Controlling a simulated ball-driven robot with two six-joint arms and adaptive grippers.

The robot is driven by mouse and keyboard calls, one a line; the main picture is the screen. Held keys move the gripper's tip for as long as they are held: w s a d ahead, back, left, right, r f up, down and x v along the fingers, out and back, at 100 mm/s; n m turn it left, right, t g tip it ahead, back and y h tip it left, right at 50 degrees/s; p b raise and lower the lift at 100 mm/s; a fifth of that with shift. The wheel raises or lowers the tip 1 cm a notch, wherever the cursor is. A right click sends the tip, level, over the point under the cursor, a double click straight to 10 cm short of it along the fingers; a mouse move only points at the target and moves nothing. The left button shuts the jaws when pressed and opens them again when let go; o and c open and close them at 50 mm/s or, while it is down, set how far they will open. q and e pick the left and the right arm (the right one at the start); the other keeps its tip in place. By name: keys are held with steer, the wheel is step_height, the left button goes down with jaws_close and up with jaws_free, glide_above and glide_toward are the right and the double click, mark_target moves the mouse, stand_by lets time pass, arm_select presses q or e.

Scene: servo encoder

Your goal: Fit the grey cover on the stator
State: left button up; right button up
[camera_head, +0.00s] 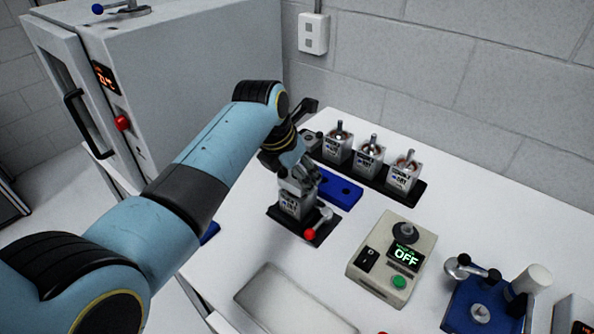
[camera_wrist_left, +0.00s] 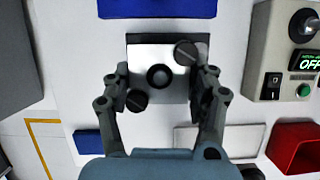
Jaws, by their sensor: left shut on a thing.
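My left gripper (camera_head: 299,180) is over the stator (camera_head: 294,207), a box-shaped grey unit with a printed label in a black fixture (camera_head: 325,232). In the left wrist view the gripper (camera_wrist_left: 163,80) has one finger on each side of a light grey square piece with a dark round centre, which I take for the grey cover (camera_wrist_left: 142,60). It is shut on this piece. The fingers hide most of the cover in the head view, and whether it is seated on the stator cannot be told. My right gripper is not in view.
A red-knobbed lever (camera_head: 311,234) stands at the fixture's front. Behind are a blue block (camera_head: 343,192) and a black rack (camera_head: 380,182) with several similar units. A control box (camera_head: 390,262) showing OFF is to the right. An empty tray (camera_head: 292,300) lies in front.

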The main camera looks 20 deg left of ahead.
arm_select(q)
steer(key=shift+f, duration=0.2)
steer(key=shift+f+b, duration=0.45)
steer(key=shift+f, duration=0.25)
steer(key=o, duration=1.3)
steer(key=shift+o, duration=0.2)
steer(key=shift+o, duration=1.4)
